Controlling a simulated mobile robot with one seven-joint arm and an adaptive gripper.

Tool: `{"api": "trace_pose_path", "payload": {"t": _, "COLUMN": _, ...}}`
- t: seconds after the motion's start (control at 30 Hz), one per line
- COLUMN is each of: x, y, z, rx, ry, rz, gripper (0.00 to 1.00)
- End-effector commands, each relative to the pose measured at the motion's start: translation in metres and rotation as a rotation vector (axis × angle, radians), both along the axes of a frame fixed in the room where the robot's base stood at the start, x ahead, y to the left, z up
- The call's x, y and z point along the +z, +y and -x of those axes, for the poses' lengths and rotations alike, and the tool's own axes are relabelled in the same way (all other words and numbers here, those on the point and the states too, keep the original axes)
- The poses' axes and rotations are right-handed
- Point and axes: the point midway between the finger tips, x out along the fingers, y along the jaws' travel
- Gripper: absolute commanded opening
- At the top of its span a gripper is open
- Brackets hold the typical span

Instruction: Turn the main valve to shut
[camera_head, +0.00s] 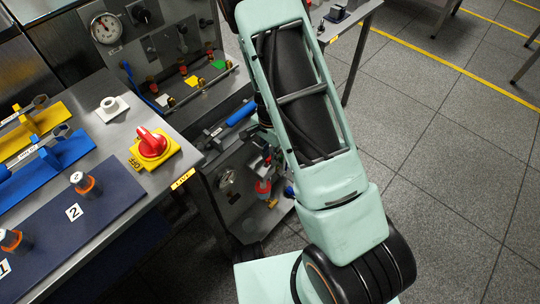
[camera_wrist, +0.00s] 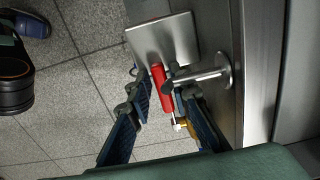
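In the wrist view a red bar-shaped handle (camera_wrist: 159,88) sits beside a grey metal stem with a round flange (camera_wrist: 222,72) on an upright steel surface. My gripper (camera_wrist: 163,92) has its dark blue fingers apart, one on each side of the red handle. The fingers look open; I cannot tell whether either touches it. In the head view my arm hides most of the gripper, near a low steel panel with a gauge (camera_head: 227,179) and a red part (camera_head: 263,187). No readable label marks which part is the main valve.
A steel bench (camera_head: 150,187) at left carries a red rotary knob (camera_head: 152,143) on a yellow base, a blue mat (camera_head: 100,215) and coloured holders. A gauge panel (camera_head: 150,45) stands behind. A square steel plate (camera_wrist: 163,40) is close to the fingers.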

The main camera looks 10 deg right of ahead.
Motion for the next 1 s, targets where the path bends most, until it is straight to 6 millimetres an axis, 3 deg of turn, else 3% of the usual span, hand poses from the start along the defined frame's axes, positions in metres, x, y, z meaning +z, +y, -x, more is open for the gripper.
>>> {"api": "trace_pose_path", "payload": {"t": 0.1, "x": 0.0003, "y": 0.0001, "z": -0.0001, "rx": 0.000, "ry": 0.000, "rz": 0.000, "gripper": 0.19}}
{"api": "trace_pose_path", "payload": {"t": 0.3, "x": 0.0004, "y": 0.0002, "z": -0.0001, "rx": 0.000, "ry": 0.000, "rz": 0.000, "gripper": 0.00}}
{"api": "trace_pose_path", "payload": {"t": 1.0, "x": 0.0084, "y": -0.0025, "z": -0.0025, "rx": -0.004, "ry": 0.051, "rz": -0.073, "gripper": 0.00}}
